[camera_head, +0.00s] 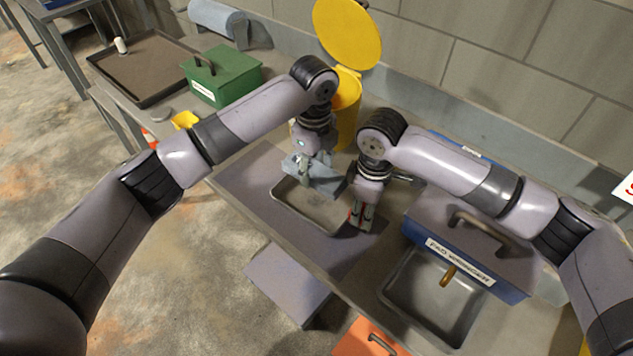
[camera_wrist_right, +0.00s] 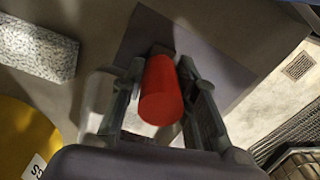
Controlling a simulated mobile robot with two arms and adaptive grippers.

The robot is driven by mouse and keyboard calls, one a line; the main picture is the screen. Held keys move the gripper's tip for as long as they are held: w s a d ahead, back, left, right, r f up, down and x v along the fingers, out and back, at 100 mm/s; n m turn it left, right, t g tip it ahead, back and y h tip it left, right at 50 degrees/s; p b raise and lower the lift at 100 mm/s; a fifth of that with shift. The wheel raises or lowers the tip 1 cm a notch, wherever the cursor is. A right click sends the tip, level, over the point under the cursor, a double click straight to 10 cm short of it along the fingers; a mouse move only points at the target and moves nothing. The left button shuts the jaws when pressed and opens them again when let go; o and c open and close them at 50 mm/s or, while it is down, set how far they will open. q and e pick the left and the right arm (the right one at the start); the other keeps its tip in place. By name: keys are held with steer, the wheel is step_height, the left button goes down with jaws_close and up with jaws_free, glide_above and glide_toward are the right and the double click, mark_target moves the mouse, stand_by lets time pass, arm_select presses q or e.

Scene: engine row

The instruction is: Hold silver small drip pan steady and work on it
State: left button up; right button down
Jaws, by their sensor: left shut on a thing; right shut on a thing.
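The silver small drip pan (camera_head: 287,200) lies on a grey-purple mat on the bench, its near and left rim showing. My right gripper (camera_head: 361,214) points down at the pan's right end. In the right wrist view its fingers (camera_wrist_right: 160,95) are shut on a red cylinder (camera_wrist_right: 161,92). I cannot tell whether the right fingers touch the pan's rim.
A yellow bin (camera_head: 347,105) with its lid raised stands behind the pan. A blue box labelled pad wringer (camera_head: 480,255) and a grey basin (camera_head: 425,310) are at right. A green box (camera_head: 222,78) and brown tray (camera_head: 140,65) are at left. The mat (camera_head: 245,175) has bare room left.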

mark_target(316, 196)
arm_select(q)
steer(key=shift+f, duration=2.95)
steer(key=shift+f, duration=0.6)
steer(key=shift+w+d+r, duration=0.1)
steer(key=shift+w+d, duration=0.25)
steer(key=shift+w, duration=0.2)
steer(key=shift+s+a, duration=0.4)
steer(key=shift+s, duration=0.25)
steer(key=shift+s+a, duration=0.1)
steer(key=shift+s+a, duration=0.25)
steer(key=shift+s, duration=0.2)
steer(key=shift+w+d, duration=0.45)
steer(key=shift+w, duration=0.2)
steer(key=shift+w, duration=0.1)
